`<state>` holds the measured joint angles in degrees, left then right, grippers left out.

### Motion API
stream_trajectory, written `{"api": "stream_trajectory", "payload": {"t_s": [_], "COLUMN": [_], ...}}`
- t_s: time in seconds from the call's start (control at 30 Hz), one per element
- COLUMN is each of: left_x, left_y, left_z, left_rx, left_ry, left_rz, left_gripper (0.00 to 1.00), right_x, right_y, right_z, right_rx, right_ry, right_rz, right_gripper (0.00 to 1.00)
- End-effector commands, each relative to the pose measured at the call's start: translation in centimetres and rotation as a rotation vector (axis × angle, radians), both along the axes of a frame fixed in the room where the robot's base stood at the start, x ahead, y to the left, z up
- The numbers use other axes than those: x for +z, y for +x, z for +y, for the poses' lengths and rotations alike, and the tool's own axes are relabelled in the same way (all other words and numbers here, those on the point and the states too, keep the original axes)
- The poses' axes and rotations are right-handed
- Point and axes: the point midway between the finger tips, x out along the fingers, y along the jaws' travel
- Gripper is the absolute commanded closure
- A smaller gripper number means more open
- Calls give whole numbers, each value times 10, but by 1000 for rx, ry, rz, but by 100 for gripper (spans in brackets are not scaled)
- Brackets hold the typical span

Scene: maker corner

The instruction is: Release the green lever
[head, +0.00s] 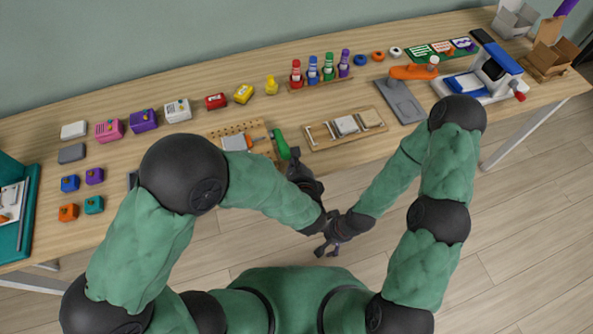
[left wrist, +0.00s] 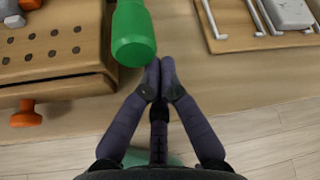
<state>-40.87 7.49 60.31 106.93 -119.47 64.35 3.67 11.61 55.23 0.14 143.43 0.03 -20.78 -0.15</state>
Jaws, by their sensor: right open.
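The green lever (head: 281,144) sticks out from the right side of a wooden pegboard block (head: 258,130) on the table. Its rounded end (left wrist: 134,38) shows at the top of the left wrist view. My left gripper (head: 295,154) is just right of the lever's end. In the left wrist view its fingertips (left wrist: 160,68) meet with nothing seen between them, close beside the lever's end; I cannot tell whether they touch it. My right gripper (head: 324,248) is open and empty, in front of the table edge, near my left forearm.
A wooden tray (head: 312,144) with metal handles and a grey plate lies right of the lever. An orange knob (left wrist: 26,114) sticks out of the pegboard block's front. The orange-handled press (head: 402,100) stands further right. A strip of bare tabletop lies between block and tray.

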Motion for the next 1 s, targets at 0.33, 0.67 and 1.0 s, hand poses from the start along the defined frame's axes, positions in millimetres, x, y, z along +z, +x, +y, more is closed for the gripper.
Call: {"api": "stream_trajectory", "payload": {"t_s": [0.33, 0.67, 1.0], "left_x": [-2, 2, 8], "left_y": [6, 6, 6], "left_z": [1, 1, 1], "left_rx": [-1, 0, 0], "left_ry": [1, -8, -24], "left_rz": [-1, 21, 72], "left_gripper": [100, 100, 100], "right_x": [-2, 5, 16], "right_y": [0, 0, 0], "right_z": [0, 0, 0], "right_rx": [0, 0, 0], "right_ry": [0, 0, 0], "right_rz": [0, 0, 0], "right_gripper": [8, 8, 8]}}
